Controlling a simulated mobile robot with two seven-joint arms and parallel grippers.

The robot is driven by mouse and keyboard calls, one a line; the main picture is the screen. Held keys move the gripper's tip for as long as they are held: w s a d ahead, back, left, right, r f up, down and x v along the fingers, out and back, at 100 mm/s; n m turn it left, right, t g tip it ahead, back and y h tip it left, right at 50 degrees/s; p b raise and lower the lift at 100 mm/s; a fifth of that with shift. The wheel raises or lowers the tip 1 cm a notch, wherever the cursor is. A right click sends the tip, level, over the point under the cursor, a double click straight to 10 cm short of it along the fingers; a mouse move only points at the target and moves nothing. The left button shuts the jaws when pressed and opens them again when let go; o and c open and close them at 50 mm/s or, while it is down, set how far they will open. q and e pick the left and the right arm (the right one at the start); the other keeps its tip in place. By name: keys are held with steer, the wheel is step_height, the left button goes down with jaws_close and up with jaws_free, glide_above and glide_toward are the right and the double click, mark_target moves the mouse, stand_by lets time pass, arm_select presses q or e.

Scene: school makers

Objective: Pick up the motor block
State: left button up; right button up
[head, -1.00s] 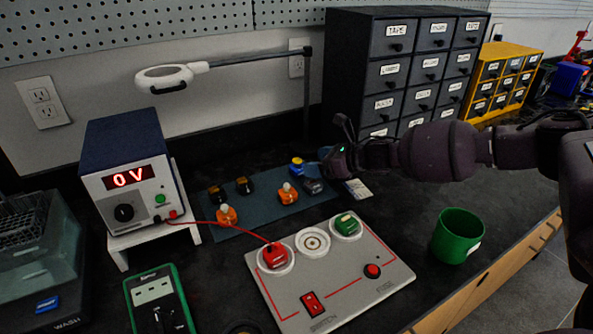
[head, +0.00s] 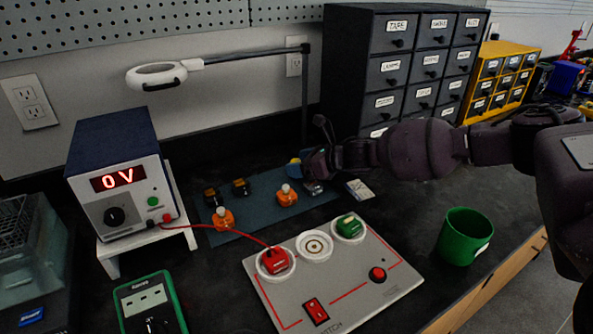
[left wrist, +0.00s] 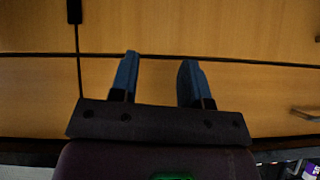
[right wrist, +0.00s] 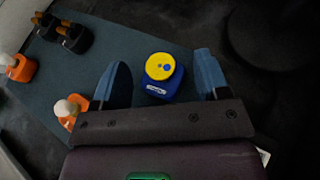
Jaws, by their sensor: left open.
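The motor block, a blue block with a yellow disc on top (right wrist: 160,77), sits on the dark blue-grey mat (right wrist: 90,78). In the head view the motor block (head: 294,168) is partly hidden by my right gripper (head: 303,172). In the right wrist view my right gripper (right wrist: 162,63) is open, with the motor block showing between its two blue fingers; contact cannot be made out. My left gripper (left wrist: 160,60) is open and empty, in front of wooden drawer fronts (left wrist: 240,85); it is not visible in the head view.
Orange blocks with pale knobs (head: 287,195) and dark blocks (head: 241,187) share the mat. A switch board (head: 340,290) and green cup (head: 458,237) stand nearer. A power supply (head: 117,180) is at left; dark drawers (head: 395,75) stand behind.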

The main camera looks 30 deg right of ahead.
steer(key=c, duration=0.8)
steer(key=shift+o, duration=0.2)
